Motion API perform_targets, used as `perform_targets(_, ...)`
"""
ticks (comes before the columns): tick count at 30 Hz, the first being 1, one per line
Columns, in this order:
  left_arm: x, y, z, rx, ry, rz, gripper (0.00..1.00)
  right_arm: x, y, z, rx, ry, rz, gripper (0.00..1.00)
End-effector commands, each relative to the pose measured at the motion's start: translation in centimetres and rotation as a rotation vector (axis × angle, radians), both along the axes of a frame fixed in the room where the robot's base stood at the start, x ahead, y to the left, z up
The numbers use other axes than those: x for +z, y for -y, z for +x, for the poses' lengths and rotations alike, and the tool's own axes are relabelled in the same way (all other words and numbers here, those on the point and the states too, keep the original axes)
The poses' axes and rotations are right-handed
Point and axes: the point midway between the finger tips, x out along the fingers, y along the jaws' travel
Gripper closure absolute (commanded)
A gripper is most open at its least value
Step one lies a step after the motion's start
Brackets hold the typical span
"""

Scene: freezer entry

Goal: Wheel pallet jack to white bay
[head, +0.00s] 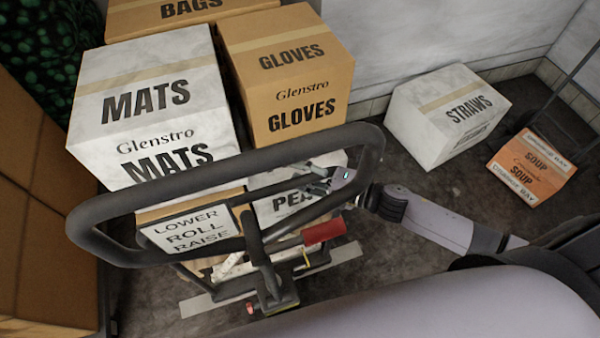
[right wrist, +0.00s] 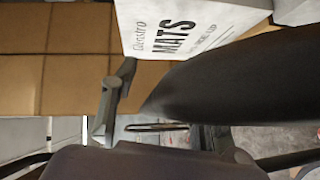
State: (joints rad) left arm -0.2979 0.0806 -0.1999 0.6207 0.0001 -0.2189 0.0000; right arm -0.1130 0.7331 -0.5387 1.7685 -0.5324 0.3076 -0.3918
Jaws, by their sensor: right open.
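The pallet jack's black loop handle (head: 100,208) fills the middle of the head view, with a "LOWER ROLL RAISE" sign (head: 190,230), a red grip (head: 324,229) and a grey base below. My right gripper (head: 322,180) is open at the right side of the loop; I cannot tell whether it touches the bar. In the right wrist view a grey finger (right wrist: 108,108) shows beside a thick dark bar (right wrist: 235,85), which looks like the handle. My left gripper is not in view. No white bay marking can be made out.
Beyond the handle stand a white MATS carton (head: 140,85), a GLOVES carton (head: 290,60) and a partly hidden white carton (head: 285,205). A STRAWS carton (head: 445,110) and an orange SOUP carton (head: 530,165) stand right. Brown cartons (head: 40,210) crowd the left. Dark floor (head: 395,270) shows right of the jack.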

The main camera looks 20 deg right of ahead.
Motion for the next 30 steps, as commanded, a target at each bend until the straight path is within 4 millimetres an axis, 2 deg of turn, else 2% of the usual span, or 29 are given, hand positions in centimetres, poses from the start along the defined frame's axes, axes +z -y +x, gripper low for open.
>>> perform_targets(5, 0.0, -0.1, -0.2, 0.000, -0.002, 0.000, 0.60, 0.1, 0.9, -0.8, 0.000, -0.003, 0.000, 0.59)
perform_targets(18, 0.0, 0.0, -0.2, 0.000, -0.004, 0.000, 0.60, 0.8, 5.2, -4.9, 0.000, -0.004, -0.001, 0.59)
perform_targets(30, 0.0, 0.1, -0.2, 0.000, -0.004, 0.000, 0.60, 1.1, 5.9, -5.4, 0.000, -0.001, 0.000, 0.59)
